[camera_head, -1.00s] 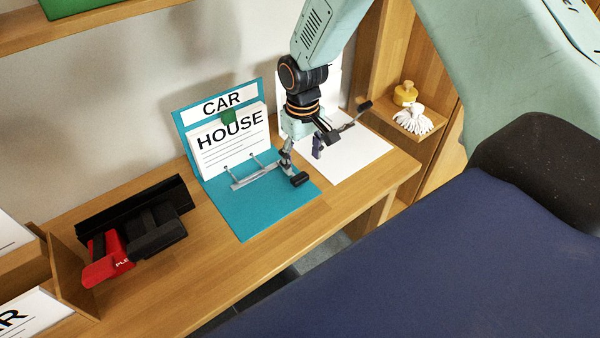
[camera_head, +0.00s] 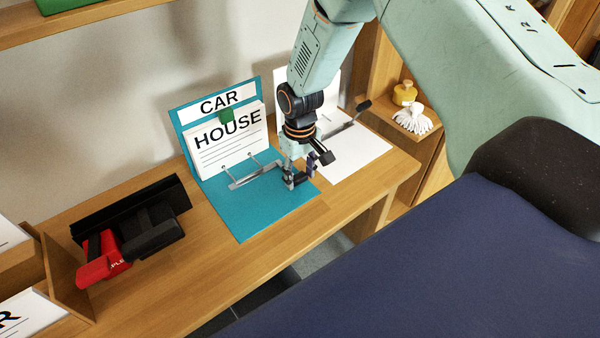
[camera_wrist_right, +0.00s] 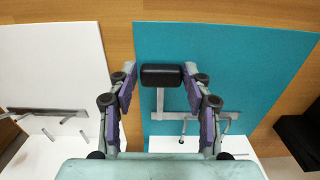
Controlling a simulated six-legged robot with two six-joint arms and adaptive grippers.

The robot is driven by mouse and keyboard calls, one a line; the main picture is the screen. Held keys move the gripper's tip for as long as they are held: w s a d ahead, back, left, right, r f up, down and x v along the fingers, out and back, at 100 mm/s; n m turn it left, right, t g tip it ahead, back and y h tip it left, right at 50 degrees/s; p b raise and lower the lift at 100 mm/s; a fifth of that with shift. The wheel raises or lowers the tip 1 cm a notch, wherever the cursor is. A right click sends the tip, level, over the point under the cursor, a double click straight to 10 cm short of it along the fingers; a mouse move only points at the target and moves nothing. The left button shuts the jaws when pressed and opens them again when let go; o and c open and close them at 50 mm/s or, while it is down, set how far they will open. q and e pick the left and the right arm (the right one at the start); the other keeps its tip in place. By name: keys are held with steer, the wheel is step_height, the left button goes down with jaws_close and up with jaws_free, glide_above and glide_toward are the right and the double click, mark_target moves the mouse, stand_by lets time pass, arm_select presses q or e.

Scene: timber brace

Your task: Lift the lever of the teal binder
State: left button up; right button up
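The teal binder (camera_head: 250,215) lies open on the wooden desk, its cover upright with a CAR label and a HOUSE sheet. It also shows in the right wrist view (camera_wrist_right: 245,55). Its metal lever mechanism (camera_head: 255,175) lies across the lower cover. The lever's black handle (camera_wrist_right: 161,76) sits between the two fingers of my right gripper (camera_wrist_right: 160,72), with narrow gaps on both sides. In the head view my right gripper (camera_head: 305,176) is low over the binder's right part and partly hides the handle. It is open. My left gripper is not in view.
A white binder (camera_head: 368,157) with its own lever stands open just right of the teal one. A black hole punch (camera_head: 152,230) and a red object (camera_head: 100,262) are on the left. A yellow bottle (camera_head: 404,93) and a white brush (camera_head: 413,119) are on the right shelf.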

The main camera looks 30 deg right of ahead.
steer(key=shift+s+a+r, duration=0.1)
steer(key=shift+a, duration=0.05)
steer(key=c, duration=0.5)
jaws_close()
